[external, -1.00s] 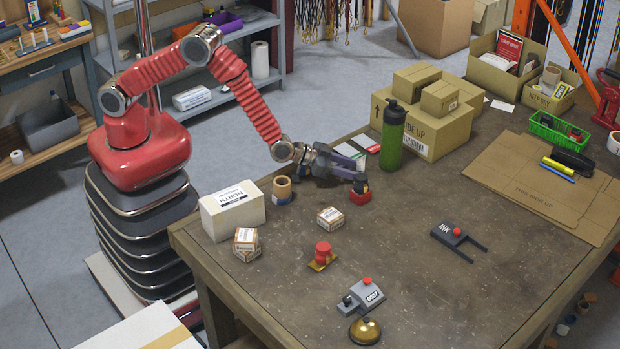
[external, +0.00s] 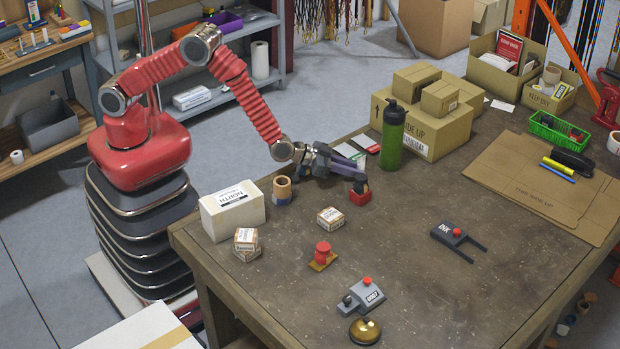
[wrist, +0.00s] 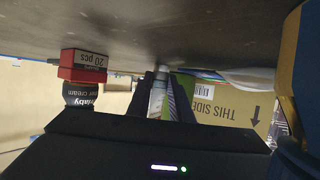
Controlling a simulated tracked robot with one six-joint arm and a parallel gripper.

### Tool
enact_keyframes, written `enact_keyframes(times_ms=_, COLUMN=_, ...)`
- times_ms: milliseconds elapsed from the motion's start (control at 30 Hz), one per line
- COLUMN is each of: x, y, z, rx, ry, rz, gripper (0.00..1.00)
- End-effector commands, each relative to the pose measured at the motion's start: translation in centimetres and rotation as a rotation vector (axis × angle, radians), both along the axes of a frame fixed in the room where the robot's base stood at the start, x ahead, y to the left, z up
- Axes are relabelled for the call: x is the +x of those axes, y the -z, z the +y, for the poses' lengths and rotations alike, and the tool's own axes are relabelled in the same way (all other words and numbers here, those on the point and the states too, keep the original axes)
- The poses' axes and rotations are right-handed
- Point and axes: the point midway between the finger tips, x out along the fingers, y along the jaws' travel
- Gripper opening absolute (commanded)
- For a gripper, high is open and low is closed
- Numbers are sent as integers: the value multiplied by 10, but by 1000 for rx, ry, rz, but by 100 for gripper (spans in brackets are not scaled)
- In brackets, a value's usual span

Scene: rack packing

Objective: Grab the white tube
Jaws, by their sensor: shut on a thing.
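My gripper (external: 352,176) is low over the table's far left part, its jaws closed together. In the wrist view, which is upside down, the pale tube (wrist: 158,94) shows between the two dark fingers, and my gripper (wrist: 160,90) is shut on it. The tube seems upright, with one end close to the tabletop. In the external view the fingers hide the tube.
A red box with a dark jar on it (external: 360,193) stands right beside the fingers. A green bottle (external: 392,140) and cartons (external: 437,135) stand behind. A tan-and-blue stack (external: 282,192) and white box (external: 233,212) are to the left.

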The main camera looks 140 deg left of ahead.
Motion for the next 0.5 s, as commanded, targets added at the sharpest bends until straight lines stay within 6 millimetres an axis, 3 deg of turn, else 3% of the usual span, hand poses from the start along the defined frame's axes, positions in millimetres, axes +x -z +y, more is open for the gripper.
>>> enact_keyframes(times_ms=167, x=0, y=-13, z=0, rx=1, ry=0, rz=-1, gripper=0)
enact_keyframes(times_ms=500, x=0, y=-66, z=0, rx=1, ry=-1, rz=-3, gripper=0)
